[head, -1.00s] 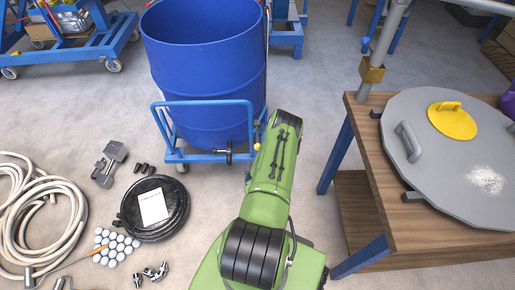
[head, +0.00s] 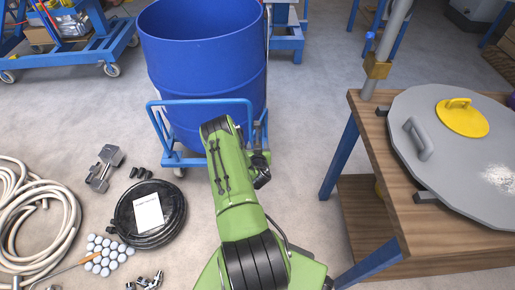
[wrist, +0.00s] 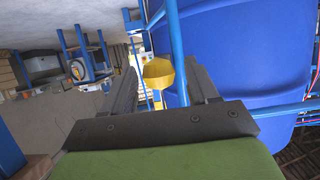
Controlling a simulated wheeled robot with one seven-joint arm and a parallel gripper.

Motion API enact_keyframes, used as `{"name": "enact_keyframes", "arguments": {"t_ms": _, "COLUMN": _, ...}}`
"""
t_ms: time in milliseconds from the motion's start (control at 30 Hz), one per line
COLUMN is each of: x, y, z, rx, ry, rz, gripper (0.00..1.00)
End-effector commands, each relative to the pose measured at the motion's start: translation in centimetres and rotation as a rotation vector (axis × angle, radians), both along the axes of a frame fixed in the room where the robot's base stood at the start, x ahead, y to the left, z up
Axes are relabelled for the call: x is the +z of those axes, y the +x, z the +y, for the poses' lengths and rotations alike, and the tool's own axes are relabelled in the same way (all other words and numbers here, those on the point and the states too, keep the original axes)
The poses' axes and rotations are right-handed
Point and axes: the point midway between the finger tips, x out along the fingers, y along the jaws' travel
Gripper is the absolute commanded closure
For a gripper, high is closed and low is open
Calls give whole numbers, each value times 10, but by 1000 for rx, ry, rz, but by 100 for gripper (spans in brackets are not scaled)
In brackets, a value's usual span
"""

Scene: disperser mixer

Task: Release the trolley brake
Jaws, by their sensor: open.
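The blue trolley (head: 202,102) carries a large blue drum (head: 205,55). The brake's yellow knob (wrist: 158,73) shows in the wrist view between the two dark fingers of my gripper (wrist: 163,88), beside an upright blue trolley bar (wrist: 177,50). The fingers are apart, and I cannot tell whether either touches the knob. In the head view my green arm reaches to the trolley's front right corner and hides the knob. Most of my gripper is hidden there too.
A wooden table (head: 440,242) with a grey lid (head: 455,165) stands close on the right. A black coiled cable (head: 165,232), a pale hose (head: 70,215) and several small parts lie on the floor at the left. Bare floor lies between trolley and table.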

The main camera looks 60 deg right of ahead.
Motion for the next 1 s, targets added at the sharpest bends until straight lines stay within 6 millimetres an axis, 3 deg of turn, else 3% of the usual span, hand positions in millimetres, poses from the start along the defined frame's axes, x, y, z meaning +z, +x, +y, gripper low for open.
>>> {"name": "enact_keyframes", "arguments": {"t_ms": 300, "x": -1, "y": 2, "z": -3, "rx": 1, "ry": 2, "rz": 1, "gripper": 43}}
{"name": "enact_keyframes", "arguments": {"t_ms": 700, "x": -1, "y": 2, "z": -2, "rx": 1, "ry": 2, "rz": 1, "gripper": 100}}
{"name": "enact_keyframes", "arguments": {"t_ms": 1000, "x": 3, "y": 5, "z": -2, "rx": 3, "ry": 13, "rz": 7, "gripper": 100}}
